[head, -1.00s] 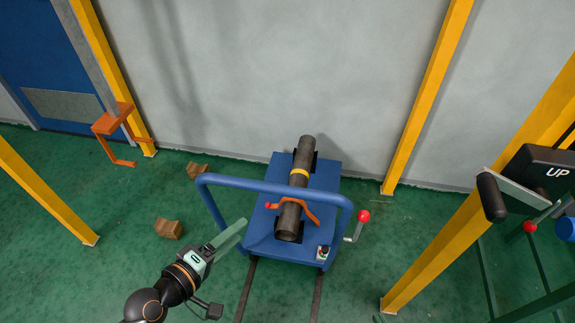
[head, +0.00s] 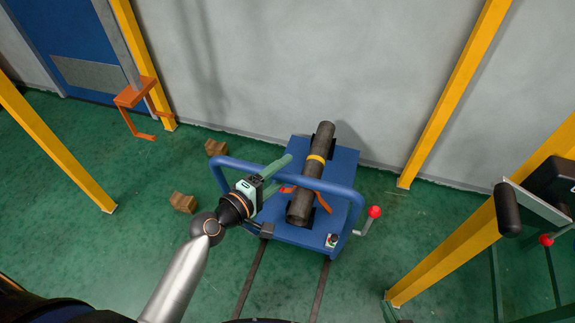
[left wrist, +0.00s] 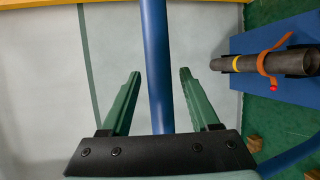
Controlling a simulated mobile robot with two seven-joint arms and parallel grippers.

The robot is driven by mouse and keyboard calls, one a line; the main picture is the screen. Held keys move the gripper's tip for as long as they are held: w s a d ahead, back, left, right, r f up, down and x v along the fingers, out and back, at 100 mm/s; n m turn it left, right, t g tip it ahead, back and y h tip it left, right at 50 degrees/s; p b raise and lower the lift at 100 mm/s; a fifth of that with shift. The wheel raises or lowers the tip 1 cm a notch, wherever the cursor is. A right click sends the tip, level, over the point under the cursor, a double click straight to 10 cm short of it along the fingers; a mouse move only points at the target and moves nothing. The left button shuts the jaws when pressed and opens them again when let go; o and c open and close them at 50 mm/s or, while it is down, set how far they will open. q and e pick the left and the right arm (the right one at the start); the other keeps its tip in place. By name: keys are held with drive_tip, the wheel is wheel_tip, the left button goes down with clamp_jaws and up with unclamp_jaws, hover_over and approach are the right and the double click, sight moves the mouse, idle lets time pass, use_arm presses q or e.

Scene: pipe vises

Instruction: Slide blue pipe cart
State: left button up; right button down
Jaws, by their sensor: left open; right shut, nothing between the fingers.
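The blue cart (head: 342,192) stands on floor rails near the wall. It carries a dark pipe (head: 301,200) with a yellow band and an orange strap across it. Its blue push handle (head: 232,162) arches over the near side. In the left wrist view the handle bar (left wrist: 156,60) runs between the two open fingers (left wrist: 160,74), with a gap on each side. The cart (left wrist: 246,45) and pipe (left wrist: 255,63) show at right there. My right gripper is not in view.
A red-knobbed lever (head: 373,213) sticks out at the cart's right. Two brown blocks (head: 184,203) lie on the green floor to its left. Yellow posts (head: 470,85) and an orange bracket (head: 137,96) stand around. A black handle (head: 507,210) is at far right.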

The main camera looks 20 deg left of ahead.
use_arm(q)
drive_tip(key=shift+x, duration=1.1)
clamp_jaws()
drive_tip(key=shift+f, duration=0.1)
idle(0.6)
